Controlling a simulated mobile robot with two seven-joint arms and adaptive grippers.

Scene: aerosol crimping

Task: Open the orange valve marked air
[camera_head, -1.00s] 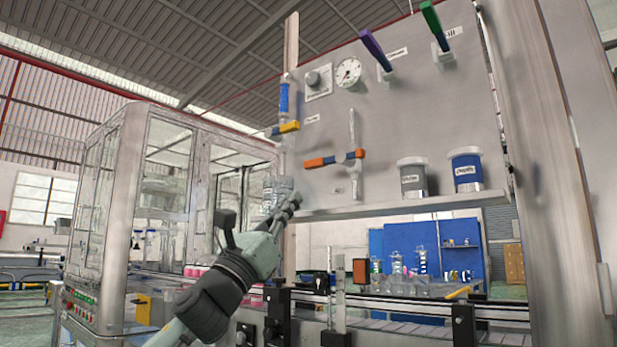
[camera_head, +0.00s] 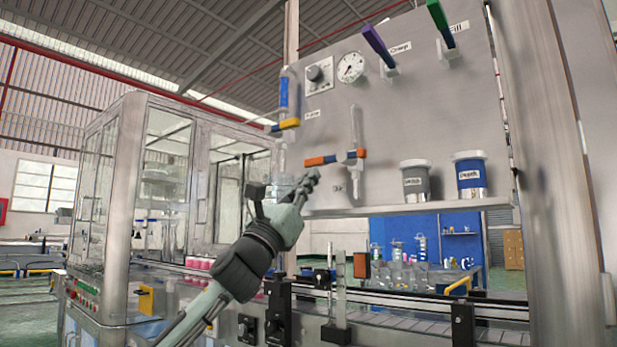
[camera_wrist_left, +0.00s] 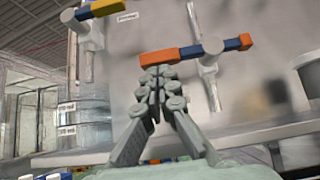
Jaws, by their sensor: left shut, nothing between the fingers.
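The orange valve handle (camera_head: 320,160) lies roughly horizontal across a vertical pipe on the grey panel, with blue and orange parts at its right end. A small label below it is too blurred to read. My left gripper (camera_head: 311,178) is shut and empty, just below the orange handle. In the left wrist view, the shut fingertips (camera_wrist_left: 161,82) overlap the lower edge of the orange handle (camera_wrist_left: 158,56). I cannot tell whether they touch it. My right gripper is not in view.
A yellow-and-blue valve (camera_head: 288,124) is at upper left of the orange one. Purple (camera_head: 376,43) and green (camera_head: 438,14) levers stick out above. A grey can (camera_head: 416,182) and a blue can (camera_head: 470,176) stand on the panel's shelf (camera_head: 430,207). A conveyor runs below.

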